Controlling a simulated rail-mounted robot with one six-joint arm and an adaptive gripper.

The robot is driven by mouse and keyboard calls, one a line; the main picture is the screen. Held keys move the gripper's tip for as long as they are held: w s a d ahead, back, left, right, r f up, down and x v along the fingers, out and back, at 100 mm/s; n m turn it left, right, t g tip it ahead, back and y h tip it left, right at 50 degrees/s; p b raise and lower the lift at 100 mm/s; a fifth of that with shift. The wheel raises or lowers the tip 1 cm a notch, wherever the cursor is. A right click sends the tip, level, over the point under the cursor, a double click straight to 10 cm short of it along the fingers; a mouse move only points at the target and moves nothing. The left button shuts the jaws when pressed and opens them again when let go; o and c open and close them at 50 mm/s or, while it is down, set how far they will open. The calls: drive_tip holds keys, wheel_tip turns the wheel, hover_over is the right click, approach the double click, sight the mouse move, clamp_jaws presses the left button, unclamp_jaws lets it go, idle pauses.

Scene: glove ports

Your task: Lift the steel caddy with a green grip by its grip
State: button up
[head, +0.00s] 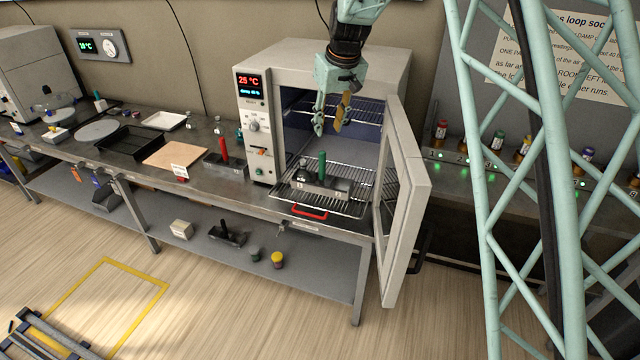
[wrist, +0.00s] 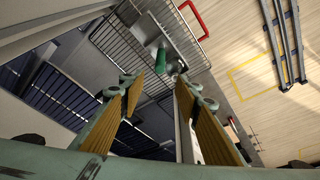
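The steel caddy (head: 338,188) has an upright green grip (head: 322,166) and sits on a wire rack that extends out of the open oven. My gripper (head: 328,128) is above the grip, apart from it, with its fingers spread and nothing between them. In the wrist view, the green grip (wrist: 161,59) shows beyond the open fingertips (wrist: 161,88), and part of the steel caddy (wrist: 150,32) is visible around it. The caddy's far details are too small to tell.
The open oven door (head: 407,200) stands right of the rack (head: 300,205), which has a red front handle (head: 309,211). A caddy with a red grip (head: 223,150) stands left of the oven. Another with a black grip (head: 226,235) is on the lower shelf.

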sight(322, 152)
drive_tip(key=shift+w+a+f, duration=0.2)
drive_tip(key=shift+a+f, duration=0.05)
drive_tip(key=shift+f, duration=0.15)
drive_tip(key=shift+x, duration=4.15)
drive_tip(key=shift+f, duration=0.15)
drive_tip(key=shift+x, duration=2.45)
drive_tip(key=shift+w, duration=0.1)
clamp_jaws()
